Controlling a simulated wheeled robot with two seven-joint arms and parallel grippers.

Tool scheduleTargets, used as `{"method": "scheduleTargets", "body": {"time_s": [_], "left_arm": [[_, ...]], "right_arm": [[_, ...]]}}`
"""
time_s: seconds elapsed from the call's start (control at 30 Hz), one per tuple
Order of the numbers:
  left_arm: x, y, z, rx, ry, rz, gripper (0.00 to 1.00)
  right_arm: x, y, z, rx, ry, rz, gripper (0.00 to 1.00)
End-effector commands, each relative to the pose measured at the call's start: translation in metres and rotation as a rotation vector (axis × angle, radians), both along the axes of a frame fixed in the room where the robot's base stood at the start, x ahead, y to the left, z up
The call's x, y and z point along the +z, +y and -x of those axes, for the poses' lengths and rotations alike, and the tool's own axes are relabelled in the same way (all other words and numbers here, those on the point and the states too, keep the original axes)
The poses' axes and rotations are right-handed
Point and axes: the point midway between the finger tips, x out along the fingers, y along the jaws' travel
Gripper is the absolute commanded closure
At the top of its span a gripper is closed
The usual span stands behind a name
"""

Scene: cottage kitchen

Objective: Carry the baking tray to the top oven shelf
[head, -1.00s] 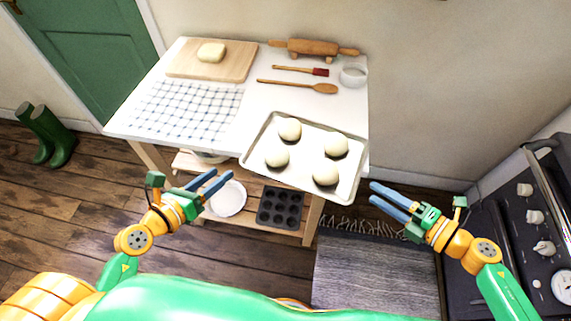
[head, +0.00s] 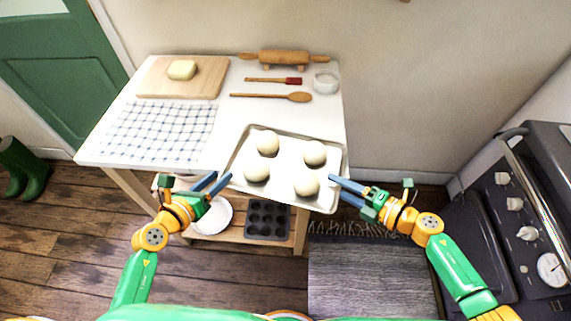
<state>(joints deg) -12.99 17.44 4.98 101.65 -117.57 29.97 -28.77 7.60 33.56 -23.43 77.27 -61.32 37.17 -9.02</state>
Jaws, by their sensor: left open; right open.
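The baking tray (head: 285,187) is a pale, shallow rectangular tray at the front right of the white table. Several round dough balls (head: 315,153) sit on it. My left gripper (head: 222,178) is open, with its fingertips close to the tray's left edge. My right gripper (head: 334,187) is open, with its fingertips at the tray's right edge. I cannot tell whether either touches the tray. The oven (head: 510,225) is a dark range at the right with a row of knobs. Its shelves are not visible.
The white table (head: 118,103) also holds a cutting board (head: 155,80) with dough, a checked cloth (head: 160,130), a rolling pin (head: 285,57), a brush, a spoon and a white ring. A muffin tin (head: 268,220) is on the lower shelf. A grey rug (head: 365,275) covers floor before the oven.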

Motion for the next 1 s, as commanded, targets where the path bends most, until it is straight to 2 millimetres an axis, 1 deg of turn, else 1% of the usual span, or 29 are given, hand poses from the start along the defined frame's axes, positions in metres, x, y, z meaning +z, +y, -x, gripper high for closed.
{"method": "scheduleTargets", "body": {"time_s": [0.1, 0.17, 0.2, 0.27, 0.3, 1.0], "left_arm": [[0.0001, 0.0001, 0.0002, 0.000, 0.000, 0.000, 0.53], [0.0002, 0.0001, 0.0001, 0.000, 0.000, 0.000, 0.69], [0.0002, 0.0001, 0.0002, 0.000, 0.000, 0.000, 0.80], [0.0000, 0.0003, 0.0002, 0.000, 0.000, 0.000, 0.96], [0.0000, 0.0003, 0.0003, 0.000, 0.000, 0.000, 1.00], [-0.0010, 0.0001, 0.0008, -0.002, 0.002, -0.002, 1.00]], "right_arm": [[0.0000, -0.0002, 0.0001, 0.000, 0.000, 0.000, 0.47], [0.0000, -0.0002, 0.0002, 0.000, 0.000, 0.000, 0.63], [0.0000, -0.0002, 0.0002, 0.000, 0.000, 0.000, 0.74], [-0.0001, -0.0004, 0.0003, 0.000, 0.000, 0.000, 0.90], [-0.0001, -0.0004, 0.0003, 0.000, 0.000, 0.000, 1.00], [-0.0003, -0.0006, 0.0003, -0.002, 0.002, -0.002, 1.00]]}}
